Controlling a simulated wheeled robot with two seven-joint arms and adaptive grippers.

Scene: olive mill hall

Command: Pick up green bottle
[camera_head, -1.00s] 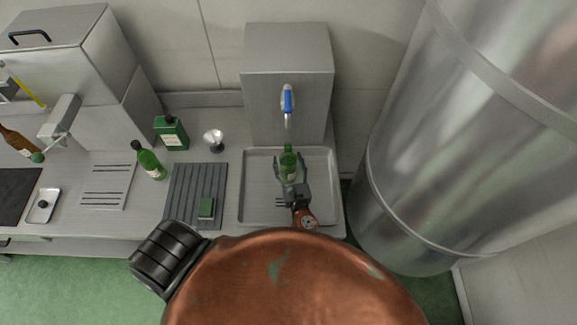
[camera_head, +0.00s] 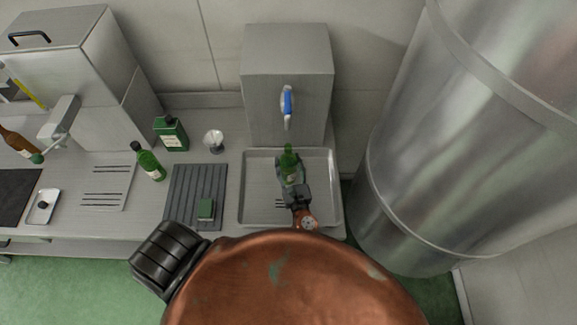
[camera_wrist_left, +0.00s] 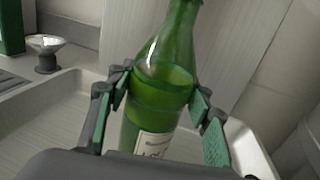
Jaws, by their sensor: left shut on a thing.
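A green glass bottle (camera_head: 290,158) with a pale label stands upright in the metal tray (camera_head: 333,207) under the blue-handled tap. My left gripper (camera_head: 291,180) has its fingers on both sides of this bottle. In the left wrist view, the bottle (camera_wrist_left: 166,55) is between the green-padded fingers of the left gripper (camera_wrist_left: 163,100), which is shut on its body. The bottle's base is hidden there by the gripper. Another green bottle (camera_head: 150,163) stands on the counter to the left. My right gripper is not in view.
A metal box with a tap (camera_head: 287,98) stands behind the tray. A large steel tank (camera_head: 465,140) is at right.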

